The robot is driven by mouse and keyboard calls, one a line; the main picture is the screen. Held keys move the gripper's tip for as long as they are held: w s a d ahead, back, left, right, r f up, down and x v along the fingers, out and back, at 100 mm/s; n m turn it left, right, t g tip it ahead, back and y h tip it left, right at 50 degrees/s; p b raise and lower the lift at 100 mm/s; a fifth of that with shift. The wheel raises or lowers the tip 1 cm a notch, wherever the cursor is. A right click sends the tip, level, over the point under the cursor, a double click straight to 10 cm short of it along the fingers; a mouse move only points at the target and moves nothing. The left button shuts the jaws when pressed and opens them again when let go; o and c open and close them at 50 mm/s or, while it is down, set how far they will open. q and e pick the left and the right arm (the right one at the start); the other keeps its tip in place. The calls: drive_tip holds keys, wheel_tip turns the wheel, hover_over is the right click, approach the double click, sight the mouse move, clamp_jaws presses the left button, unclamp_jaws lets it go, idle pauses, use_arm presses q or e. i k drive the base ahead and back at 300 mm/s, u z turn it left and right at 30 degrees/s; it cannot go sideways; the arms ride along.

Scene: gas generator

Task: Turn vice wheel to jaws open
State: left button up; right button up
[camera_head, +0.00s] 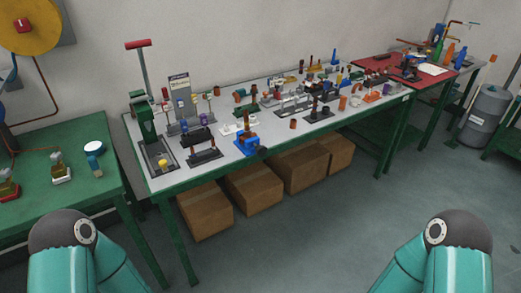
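A small blue device that looks like the vice (248,144) sits at the front edge of the long grey-topped table. A dark part sticks out at its front right; I cannot tell whether this is its wheel. The jaws are too small to make out, so I cannot tell how far apart they are. Neither of my grippers is in view. Only teal links of my arms show at the bottom left and bottom right, well apart from the table.
The grey-topped table (172,183) carries many small devices and a green press (142,115). A green table (85,136) stands at left, a red-topped one (377,62) at back right. Cardboard boxes (204,211) lie underneath. The floor in front is clear.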

sight(262, 151)
drive_tip(key=u, duration=0.15)
drive_tip(key=i, duration=0.85)
drive_tip(key=z, duration=0.05)
